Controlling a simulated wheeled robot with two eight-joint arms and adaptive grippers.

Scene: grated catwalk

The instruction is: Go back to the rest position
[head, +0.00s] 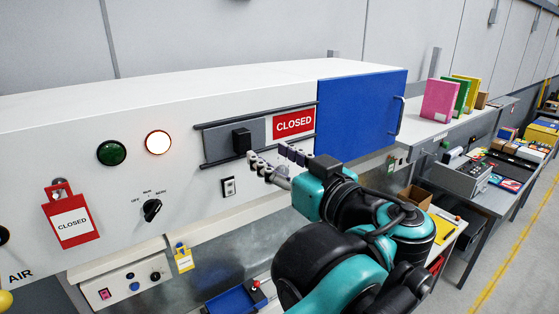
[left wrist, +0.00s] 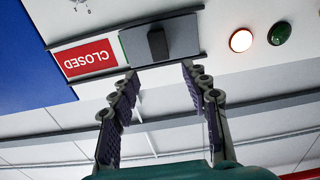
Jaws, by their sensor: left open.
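My left gripper (head: 272,158) reaches up to the white cabinet panel from the lower right. Its two fingers are apart with nothing between them. They also show in the left wrist view (left wrist: 158,76), pointing at a sliding grey plate (left wrist: 128,46) with a black knob (left wrist: 157,44). The knob (head: 241,141) lies just beyond the fingertips and appears clear of them. A red CLOSED sign (head: 293,123) shows to the right of the plate. My right gripper is in neither view.
The panel carries a green lamp (head: 112,153), a lit white lamp (head: 158,142), a rotary switch (head: 152,208) and a red CLOSED tag (head: 70,222). A blue door (head: 360,112) with a handle is at right. A bench (head: 462,128) with upright books stands beyond. Floor (head: 510,240) is clear at right.

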